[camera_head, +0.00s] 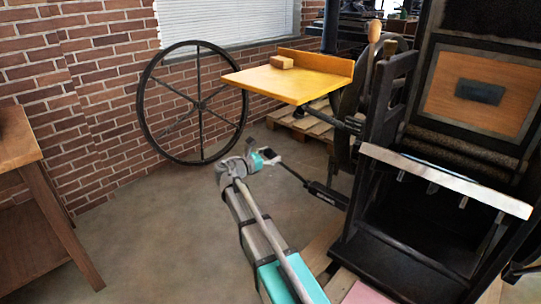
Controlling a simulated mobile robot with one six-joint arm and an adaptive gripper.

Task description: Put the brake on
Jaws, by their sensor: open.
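Two black levers stick out to the left from the side of the dark hand press (405,235). The lower lever (327,194) has a thick sleeve with pale lettering at the press and a thin rod rising to the left. The upper lever (345,122) is of like shape and sits just below the yellow board. The lettering is too small to read, so I cannot tell which one is the brake. My gripper (275,161) is open, at the free left end of the lower rod. I cannot tell whether they touch; the fingertips are too small to make out.
A yellow feed board (300,80) with a small wooden block (282,62) juts out above my gripper. A large spoked wheel (203,103) stands by the brick wall. A wooden table (22,150) is at the left. The floor between is clear.

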